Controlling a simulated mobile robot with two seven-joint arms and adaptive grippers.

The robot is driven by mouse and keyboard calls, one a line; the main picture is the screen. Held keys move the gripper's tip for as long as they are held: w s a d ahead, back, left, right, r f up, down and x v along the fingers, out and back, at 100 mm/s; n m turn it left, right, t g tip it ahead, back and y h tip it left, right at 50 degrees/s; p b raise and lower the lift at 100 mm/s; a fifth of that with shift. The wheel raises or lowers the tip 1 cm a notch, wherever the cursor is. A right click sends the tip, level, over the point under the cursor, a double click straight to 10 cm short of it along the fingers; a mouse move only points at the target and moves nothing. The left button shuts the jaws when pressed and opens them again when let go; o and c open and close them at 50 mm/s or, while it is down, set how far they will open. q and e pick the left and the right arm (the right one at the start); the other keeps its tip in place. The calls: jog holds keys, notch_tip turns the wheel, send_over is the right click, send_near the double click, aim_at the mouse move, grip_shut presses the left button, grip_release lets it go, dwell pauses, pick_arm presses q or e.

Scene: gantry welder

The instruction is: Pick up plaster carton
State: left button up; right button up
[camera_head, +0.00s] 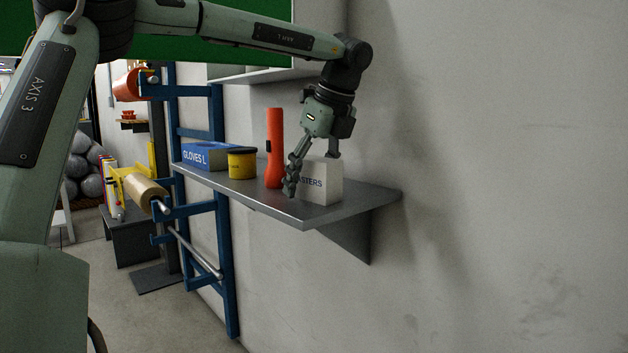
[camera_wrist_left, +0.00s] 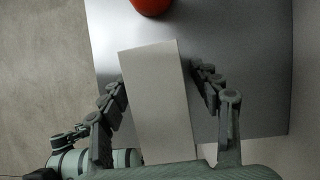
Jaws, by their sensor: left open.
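The plaster carton (camera_head: 323,183) is a pale box with dark lettering ending in "ASTERS". It stands upright on the grey wall shelf (camera_head: 262,198), near the shelf's right end. My left gripper (camera_head: 312,172) reaches down over it from above, with one finger in front of the lettered face. In the left wrist view the carton (camera_wrist_left: 157,95) lies between the two spread fingers of my left gripper (camera_wrist_left: 164,95). My right gripper is not in view.
An orange flashlight (camera_head: 275,150) stands just left of the carton; its round top (camera_wrist_left: 151,4) shows in the left wrist view. A yellow tub (camera_head: 242,163) and a blue gloves box (camera_head: 205,156) stand further left. The wall is close behind the shelf.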

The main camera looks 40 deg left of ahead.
pick_arm(q)
jog(key=shift+f, duration=0.15)
dwell(0.3)
jog(key=c, duration=1.3)
